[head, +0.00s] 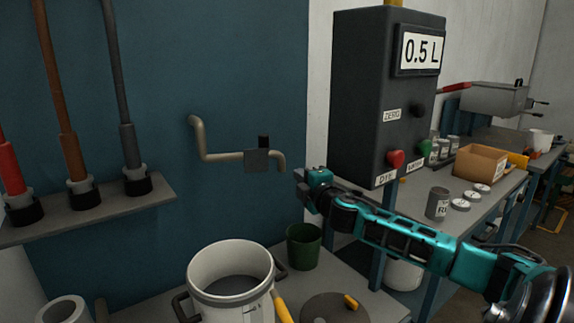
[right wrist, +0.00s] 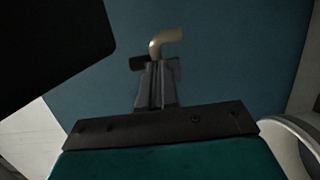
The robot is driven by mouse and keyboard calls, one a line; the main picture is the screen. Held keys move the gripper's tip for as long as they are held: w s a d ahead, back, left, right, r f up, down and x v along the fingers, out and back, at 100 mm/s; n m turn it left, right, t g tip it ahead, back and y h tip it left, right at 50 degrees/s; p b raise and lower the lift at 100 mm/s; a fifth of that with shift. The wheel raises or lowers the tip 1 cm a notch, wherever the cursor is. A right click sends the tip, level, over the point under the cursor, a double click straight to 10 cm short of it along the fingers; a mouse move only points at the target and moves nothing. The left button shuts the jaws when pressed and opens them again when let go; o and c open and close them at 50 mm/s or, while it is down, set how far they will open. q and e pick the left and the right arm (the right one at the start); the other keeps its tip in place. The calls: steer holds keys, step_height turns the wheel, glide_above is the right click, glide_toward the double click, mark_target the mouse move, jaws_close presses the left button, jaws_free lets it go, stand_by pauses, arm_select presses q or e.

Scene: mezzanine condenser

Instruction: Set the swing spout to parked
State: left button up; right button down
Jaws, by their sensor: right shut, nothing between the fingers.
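The swing spout (head: 225,156) is a bent beige pipe on the blue wall. My right gripper (head: 300,180) is just right of that end, shut and empty. My left gripper is out of view.
A dark control box (head: 366,100) reading 0.5 L stands close right of the spout. Below are a white pot (head: 230,256), a green cup (head: 303,247) and a round lid (head: 333,310). A shelf (head: 90,215) with hose ends is at left. The wall left of the spout is clear.

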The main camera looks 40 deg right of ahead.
mark_target(283, 160)
steer(key=shift+x, duration=4.7)
